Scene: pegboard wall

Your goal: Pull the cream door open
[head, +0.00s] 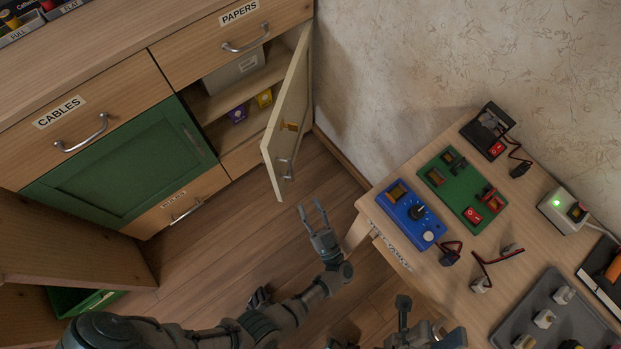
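The cream door (292,100) of the cabinet stands partly open, swung out from the right end of the cabinet front. Its metal handle (287,168) is near the lower free edge, and a small orange piece (289,126) is on its face. My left gripper (313,210) is open and empty, with its two fingers apart. In the picture it is just below and right of the handle, not touching the door.
Shelves behind the door hold a grey bin (234,70), a purple item (237,115) and a yellow item (264,98). A green door (122,172) is left, closed. A table (450,285) with electrical devices stands right. Bare wooden floor (225,235) lies below the cabinet.

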